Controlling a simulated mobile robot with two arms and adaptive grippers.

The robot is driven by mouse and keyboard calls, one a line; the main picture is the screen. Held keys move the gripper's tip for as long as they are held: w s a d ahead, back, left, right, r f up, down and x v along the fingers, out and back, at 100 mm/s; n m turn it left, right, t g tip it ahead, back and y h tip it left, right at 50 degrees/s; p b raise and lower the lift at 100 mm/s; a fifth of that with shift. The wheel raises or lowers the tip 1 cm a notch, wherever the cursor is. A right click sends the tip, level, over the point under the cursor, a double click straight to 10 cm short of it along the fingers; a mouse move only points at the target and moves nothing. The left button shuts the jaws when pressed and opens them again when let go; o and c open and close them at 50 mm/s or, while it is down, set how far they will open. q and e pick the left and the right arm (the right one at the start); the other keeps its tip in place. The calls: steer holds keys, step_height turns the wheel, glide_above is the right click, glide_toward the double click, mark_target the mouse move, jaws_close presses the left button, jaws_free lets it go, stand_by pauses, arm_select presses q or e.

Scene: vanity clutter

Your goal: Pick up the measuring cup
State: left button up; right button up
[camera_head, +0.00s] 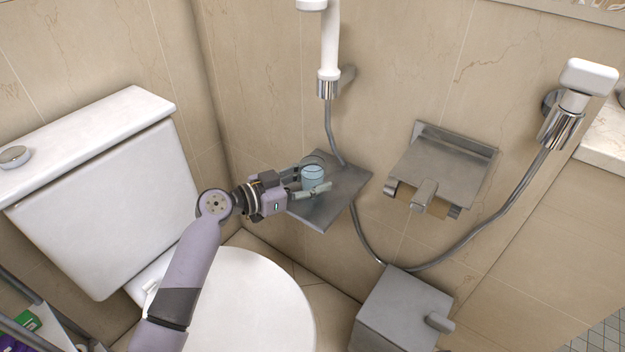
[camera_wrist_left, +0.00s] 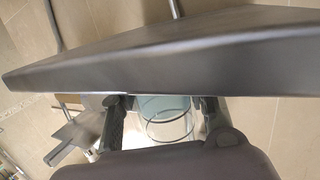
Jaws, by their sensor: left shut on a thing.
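The measuring cup (camera_head: 313,176) is a small, clear light-blue cup. It stands at the grey wall shelf, by the tiled wall. My left gripper (camera_head: 311,181) reaches in from the left, with its fingers on both sides of the cup, shut on it. In the left wrist view the cup (camera_wrist_left: 165,128) shows between the two dark fingers (camera_wrist_left: 160,113), with a thin ring line around it. The shelf edge crosses above and hides part of the cup. I cannot tell whether the cup touches the shelf. My right gripper is not in view.
The grey shelf (camera_head: 350,186) has bare room right of the cup. A shower hose (camera_head: 366,238) hangs past its right side. A paper holder (camera_head: 443,165) is on the wall, a grey bin (camera_head: 396,310) below, and the toilet (camera_head: 255,300) lies left under my arm.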

arm_select(q)
steer(key=c, duration=0.7)
steer(key=shift+r, duration=0.1)
steer(key=shift+c, duration=0.2)
